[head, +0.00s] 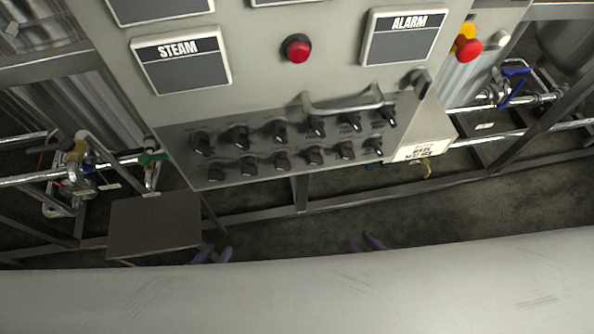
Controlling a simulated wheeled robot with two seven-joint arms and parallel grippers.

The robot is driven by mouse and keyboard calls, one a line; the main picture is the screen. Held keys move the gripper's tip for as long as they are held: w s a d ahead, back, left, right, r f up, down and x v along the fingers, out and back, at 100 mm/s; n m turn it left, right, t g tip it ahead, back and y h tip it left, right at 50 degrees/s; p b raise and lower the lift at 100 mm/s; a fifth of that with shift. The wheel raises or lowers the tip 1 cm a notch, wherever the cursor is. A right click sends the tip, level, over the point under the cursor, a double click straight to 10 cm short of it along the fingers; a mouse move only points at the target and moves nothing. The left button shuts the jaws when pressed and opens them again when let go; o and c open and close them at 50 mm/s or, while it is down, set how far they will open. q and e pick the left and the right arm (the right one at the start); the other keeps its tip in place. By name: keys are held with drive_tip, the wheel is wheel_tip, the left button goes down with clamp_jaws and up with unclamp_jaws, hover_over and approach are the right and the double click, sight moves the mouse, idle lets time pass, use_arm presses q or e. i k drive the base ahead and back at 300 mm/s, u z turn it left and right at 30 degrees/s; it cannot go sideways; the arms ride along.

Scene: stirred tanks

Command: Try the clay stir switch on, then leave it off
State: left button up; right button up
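A dark sloping switch panel (232,176) on the front of a grey cabinet carries two rows of black rotary switches. The upper row includes a switch at the left (202,143) and one at the right (387,117); the lower row runs below it. The small labels are too blurred to tell which is the clay stir switch. My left gripper (212,255) and my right gripper (366,244) show only their purple fingertips above my white body's edge. Each pair of fingertips is apart, with nothing seen between them. Both are below the panel and clear of it.
A metal handle (343,107) stands above the upper row. A red button (297,48) sits between the STEAM sign (181,59) and the ALARM sign (404,36). Pipes and valves flank the cabinet. A grey plate (154,224) is at lower left.

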sight(278, 129)
drive_tip(key=k, duration=0.15)
drive_tip(key=z, duration=3)
drive_tip(key=k, duration=1.45)
drive_tip(key=u, duration=2.45)
